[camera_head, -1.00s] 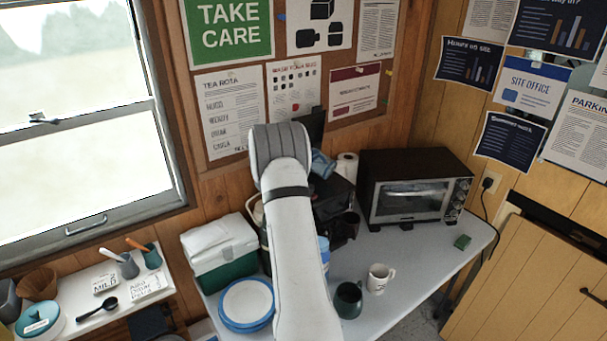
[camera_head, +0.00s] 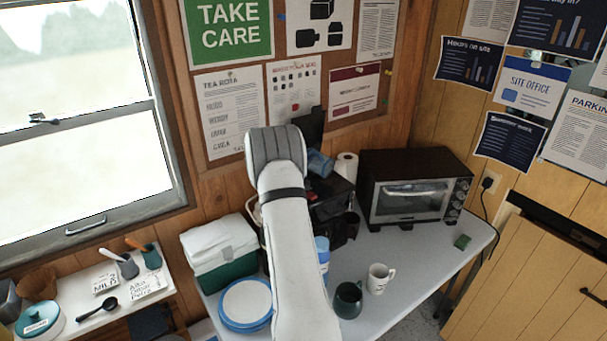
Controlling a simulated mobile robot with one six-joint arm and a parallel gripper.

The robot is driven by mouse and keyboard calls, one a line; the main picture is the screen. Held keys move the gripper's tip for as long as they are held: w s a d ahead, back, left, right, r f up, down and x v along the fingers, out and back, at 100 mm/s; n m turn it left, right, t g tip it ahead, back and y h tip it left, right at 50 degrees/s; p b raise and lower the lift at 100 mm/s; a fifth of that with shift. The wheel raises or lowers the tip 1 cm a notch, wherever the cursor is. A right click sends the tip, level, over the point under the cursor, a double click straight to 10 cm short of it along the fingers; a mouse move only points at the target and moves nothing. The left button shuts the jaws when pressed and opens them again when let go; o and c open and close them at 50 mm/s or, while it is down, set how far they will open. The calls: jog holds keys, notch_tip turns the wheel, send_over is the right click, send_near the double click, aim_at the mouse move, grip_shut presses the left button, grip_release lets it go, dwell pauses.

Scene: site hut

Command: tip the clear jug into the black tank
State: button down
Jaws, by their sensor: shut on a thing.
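A blue-tinted see-through vessel (camera_head: 320,163), which looks like the clear jug, shows just right of my arm's bend. It looks tilted, over the top of a black machine (camera_head: 333,192) at the back of the table. Its left part is hidden behind my arm. The black tank cannot be told apart from the dark machine; a black upright panel (camera_head: 312,124) stands behind the jug. My gripper is hidden behind my own arm, so its hold on the jug does not show. Whether anything flows from the jug cannot be seen.
A toaster oven (camera_head: 413,190) stands right of the machine, with a white paper roll (camera_head: 346,166) between. A dark green mug (camera_head: 348,299) and white mug (camera_head: 380,278) stand in front. Blue-rimmed plates (camera_head: 246,304) and a green-white cooler (camera_head: 220,255) are at left.

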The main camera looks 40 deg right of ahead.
jog(key=shift+w+r, duration=0.1)
jog(key=s+f+m+b, duration=0.1)
jog(key=s+m+b, duration=0.2)
jog(key=b, duration=0.3)
jog(key=s+d+f+m+b, duration=0.1)
jog(key=s+m+b, duration=0.2)
jog(key=m+b, duration=0.2)
jog(key=s+d+f+m+t+b, duration=0.1)
jog(key=s+m+b, duration=0.2)
jog(key=b, duration=0.4)
jog(key=shift+s+d+m, duration=0.1)
jog(key=shift+s+m, duration=0.3)
jog(key=shift+s, duration=0.1)
jog(key=s+m+b, duration=0.1)
jog(key=b, duration=0.1)
jog(key=s+f+m+b, duration=0.1)
jog(key=b, duration=0.2)
jog(key=f+m+b, duration=0.1)
jog(key=m+b, duration=0.1)
jog(key=shift+s+d+b, duration=0.25)
jog(key=shift+s+b, duration=0.1)
jog(key=shift+s, duration=0.05)
